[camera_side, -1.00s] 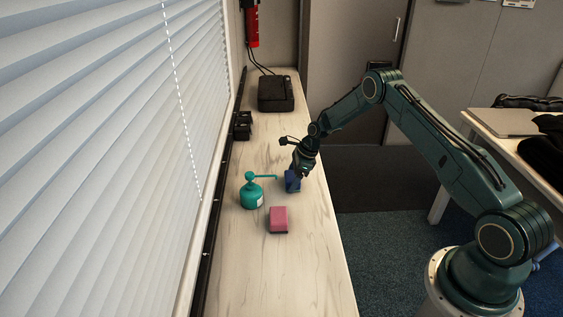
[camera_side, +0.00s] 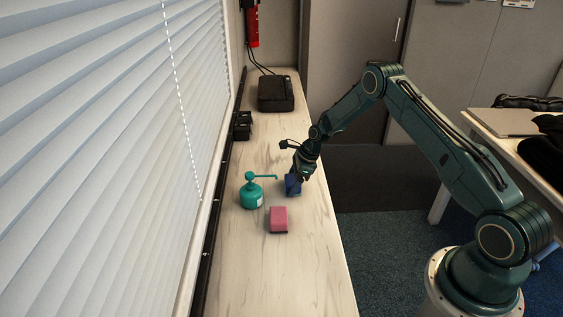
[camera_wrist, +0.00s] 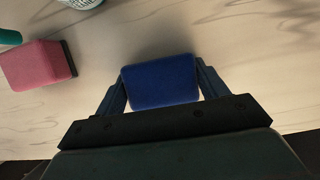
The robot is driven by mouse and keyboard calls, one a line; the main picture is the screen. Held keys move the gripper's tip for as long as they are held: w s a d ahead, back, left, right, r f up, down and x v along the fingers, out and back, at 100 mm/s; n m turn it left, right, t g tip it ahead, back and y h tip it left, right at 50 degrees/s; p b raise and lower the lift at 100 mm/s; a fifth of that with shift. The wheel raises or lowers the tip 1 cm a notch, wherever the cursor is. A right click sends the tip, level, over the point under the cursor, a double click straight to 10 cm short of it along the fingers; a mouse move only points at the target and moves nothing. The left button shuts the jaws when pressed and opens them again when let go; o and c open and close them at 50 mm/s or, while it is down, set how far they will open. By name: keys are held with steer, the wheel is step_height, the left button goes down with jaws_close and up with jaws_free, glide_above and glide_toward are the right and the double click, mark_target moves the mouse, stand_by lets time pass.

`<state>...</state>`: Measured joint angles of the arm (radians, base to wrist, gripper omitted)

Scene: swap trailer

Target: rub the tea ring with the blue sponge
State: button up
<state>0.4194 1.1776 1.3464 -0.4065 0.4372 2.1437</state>
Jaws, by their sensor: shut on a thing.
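The blue sponge (camera_wrist: 160,82) is held between the two fingers of my gripper (camera_wrist: 162,88) in the wrist view. In the side view my gripper (camera_side: 298,176) is over the right part of the wood-look counter, shut on the blue sponge (camera_side: 292,185). The sponge is at or just above the counter top; I cannot tell whether it touches. I cannot make out a tea ring in either view.
A pink sponge (camera_side: 278,219) lies nearer on the counter (camera_side: 265,285). A teal pump bottle (camera_side: 251,192) stands to the left of the blue sponge. A black case (camera_side: 275,94) sits at the far end. The near counter is clear.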

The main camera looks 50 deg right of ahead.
steer(key=s+a, duration=0.2)
steer(key=s, duration=0.1)
steer(key=shift+a, duration=0.4)
steer(key=shift+s+a+r, duration=0.1)
steer(key=shift+a, duration=0.05)
step_height(320, 180, up, 8)
stand_by(0.8)
